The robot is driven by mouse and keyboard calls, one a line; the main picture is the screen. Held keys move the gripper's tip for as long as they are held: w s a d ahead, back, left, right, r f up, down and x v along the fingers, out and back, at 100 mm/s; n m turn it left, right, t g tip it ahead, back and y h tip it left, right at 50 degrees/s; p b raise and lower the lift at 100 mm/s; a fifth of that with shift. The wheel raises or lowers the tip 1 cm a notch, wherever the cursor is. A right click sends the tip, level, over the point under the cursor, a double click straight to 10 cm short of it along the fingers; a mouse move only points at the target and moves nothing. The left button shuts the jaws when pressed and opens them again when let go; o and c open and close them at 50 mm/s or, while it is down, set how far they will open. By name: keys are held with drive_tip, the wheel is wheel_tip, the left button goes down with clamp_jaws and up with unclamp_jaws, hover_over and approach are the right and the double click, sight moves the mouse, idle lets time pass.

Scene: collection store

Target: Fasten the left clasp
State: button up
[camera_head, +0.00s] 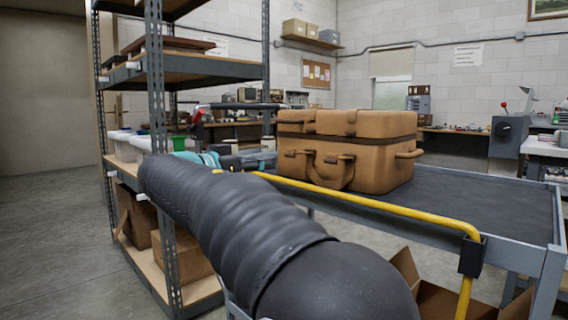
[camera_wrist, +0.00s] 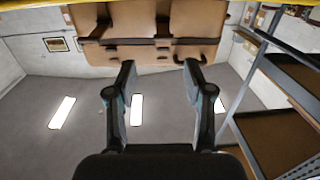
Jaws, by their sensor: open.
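A tan case (camera_head: 385,163) stands upright on the cart, its lid down with a dark seam around it.
The cart (camera_head: 470,205) has a dark top, clear to the right of the case, and a yellow rail (camera_head: 365,200) along its near side. A metal shelf unit (camera_head: 158,100) with tubs and boxes stands close on the left. An open carton (camera_head: 440,300) is below the cart.

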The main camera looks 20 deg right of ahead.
sight(289, 153)
drive_tip(key=x, duration=0.9)
drive_tip(key=r+p+x, duration=0.1)
drive_tip(key=x, duration=0.3)
drive_tip(key=shift+w+d, duration=0.3)
drive_tip(key=shift+w, duration=0.05)
clamp_jaws()
drive_tip(key=shift+a, duration=0.1)
